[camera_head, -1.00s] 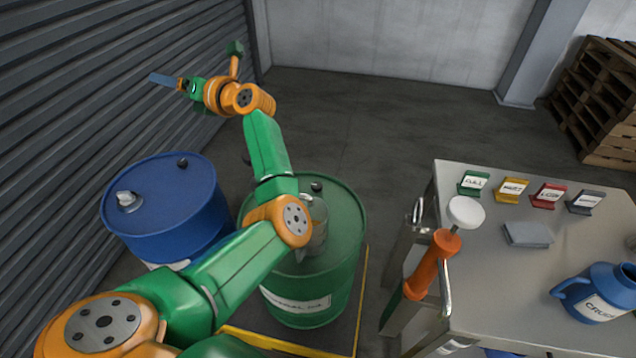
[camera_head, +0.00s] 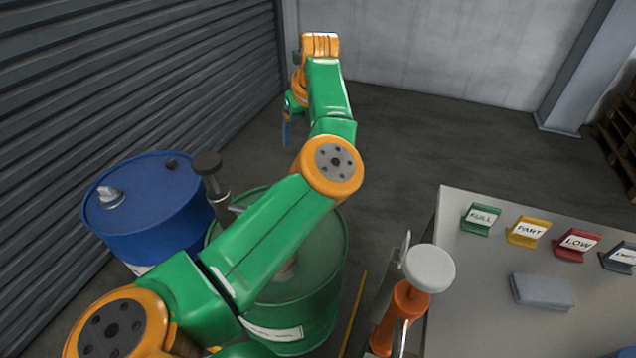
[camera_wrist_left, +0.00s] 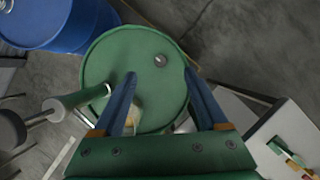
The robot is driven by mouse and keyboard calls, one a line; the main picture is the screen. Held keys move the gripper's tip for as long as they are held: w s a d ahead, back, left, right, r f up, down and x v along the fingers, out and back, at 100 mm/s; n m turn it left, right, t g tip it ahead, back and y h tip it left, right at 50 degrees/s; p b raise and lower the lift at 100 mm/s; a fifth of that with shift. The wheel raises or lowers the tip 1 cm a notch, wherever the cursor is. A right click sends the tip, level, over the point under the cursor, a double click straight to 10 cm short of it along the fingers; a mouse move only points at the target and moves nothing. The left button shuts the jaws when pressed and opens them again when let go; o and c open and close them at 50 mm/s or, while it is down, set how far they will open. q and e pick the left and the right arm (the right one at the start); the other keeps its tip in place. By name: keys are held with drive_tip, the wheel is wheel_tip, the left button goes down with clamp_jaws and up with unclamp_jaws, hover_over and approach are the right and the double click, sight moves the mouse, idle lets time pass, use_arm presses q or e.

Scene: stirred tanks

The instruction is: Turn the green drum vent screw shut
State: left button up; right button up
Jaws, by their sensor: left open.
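The green drum (camera_head: 322,252) stands at the middle of the head view, its lid partly covered by my left arm. In the left wrist view its round lid (camera_wrist_left: 110,65) lies below the fingers. The vent screw (camera_wrist_left: 161,61) is a small dark round cap near the lid's rim, between and slightly beyond the fingertips in that view. My arm hides it in the head view. My left gripper (camera_wrist_left: 160,76) is open and empty. In the head view the left gripper (camera_head: 287,132) points down toward the drum's far side. I cannot tell its height above the screw.
A blue drum (camera_head: 160,205) stands left of the green one. A dark-knobbed upright tool (camera_head: 207,163) rises between them, near my arm. At right are a grey table (camera_head: 470,280) with coloured signs and an orange-handled tool (camera_head: 408,298) at its edge. The floor behind is clear.

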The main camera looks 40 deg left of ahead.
use_arm(q)
drive_tip(key=a+f+b, duration=0.1)
drive_tip(key=f+b, duration=0.4)
drive_tip(key=f, duration=0.2)
drive_tip(key=f+b, duration=0.5)
drive_tip(key=f, duration=0.3)
drive_tip(key=a+f+b, duration=0.1)
drive_tip(key=f+b, duration=0.4)
drive_tip(key=f, duration=0.3)
drive_tip(key=shift+w+a+f, duration=0.1)
drive_tip(key=shift+w+a, duration=0.25)
clamp_jaws()
